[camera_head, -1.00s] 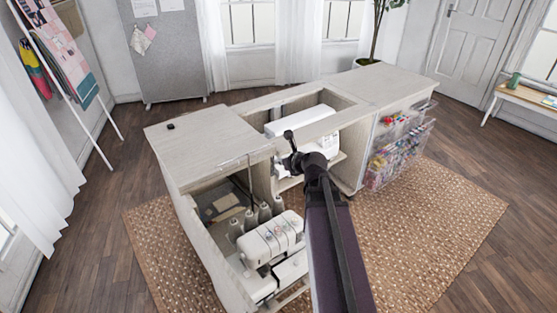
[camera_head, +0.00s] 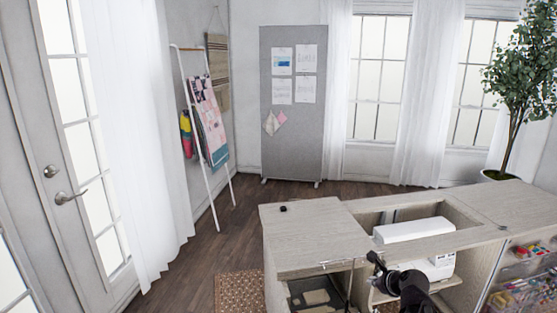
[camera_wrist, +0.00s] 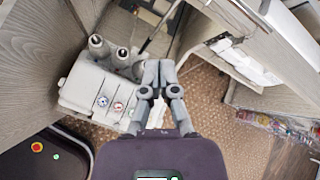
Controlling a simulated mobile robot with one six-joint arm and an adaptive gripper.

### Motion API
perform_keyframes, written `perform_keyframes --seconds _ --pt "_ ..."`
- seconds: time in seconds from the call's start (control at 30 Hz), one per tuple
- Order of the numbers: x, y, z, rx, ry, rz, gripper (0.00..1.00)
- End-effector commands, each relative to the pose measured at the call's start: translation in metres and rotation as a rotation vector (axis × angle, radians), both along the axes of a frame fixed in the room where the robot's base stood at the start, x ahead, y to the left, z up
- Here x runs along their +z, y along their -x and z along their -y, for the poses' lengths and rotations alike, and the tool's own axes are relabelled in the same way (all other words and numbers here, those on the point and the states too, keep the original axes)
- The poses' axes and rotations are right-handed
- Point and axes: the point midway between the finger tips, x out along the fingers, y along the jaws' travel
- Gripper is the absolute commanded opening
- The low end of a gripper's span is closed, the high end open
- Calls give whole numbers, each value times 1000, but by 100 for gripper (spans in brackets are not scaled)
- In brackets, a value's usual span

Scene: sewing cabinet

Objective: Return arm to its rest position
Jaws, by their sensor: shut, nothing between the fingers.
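My gripper (camera_wrist: 158,72) is shut and empty in the wrist view, with its fingertips together. It points down over the front of the sewing cabinet (camera_head: 310,230), above the woven rug. In the head view my gripper (camera_head: 374,258) shows at the bottom, in front of the cabinet's middle section, and most of my arm is out of frame. In the wrist view a white serger (camera_wrist: 98,92) with thread cones is to the left of the fingers.
A white sewing machine (camera_head: 412,231) sits in the cabinet's open well. Clear drawers (camera_head: 520,290) with colourful supplies are at the right. A small black object (camera_head: 283,209) lies on the cabinet top. A quilt ladder (camera_head: 195,140) and a grey pinboard (camera_head: 292,140) stand behind.

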Motion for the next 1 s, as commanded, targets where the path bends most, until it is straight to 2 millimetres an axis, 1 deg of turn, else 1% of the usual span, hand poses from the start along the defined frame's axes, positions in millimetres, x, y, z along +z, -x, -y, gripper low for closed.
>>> perform_keyframes --seconds 0.03,0.1,0.3,0.5,0.73,1.0 --pt "3 4 -10 70 59 -10 0" --pt "2 9 -21 177 151 -23 0" --pt "-1 27 -50 489 392 -54 0" --pt "-1 48 -74 817 607 -76 0" --pt "2 74 -95 1211 813 -92 0" --pt "11 105 -113 1691 991 -94 0"
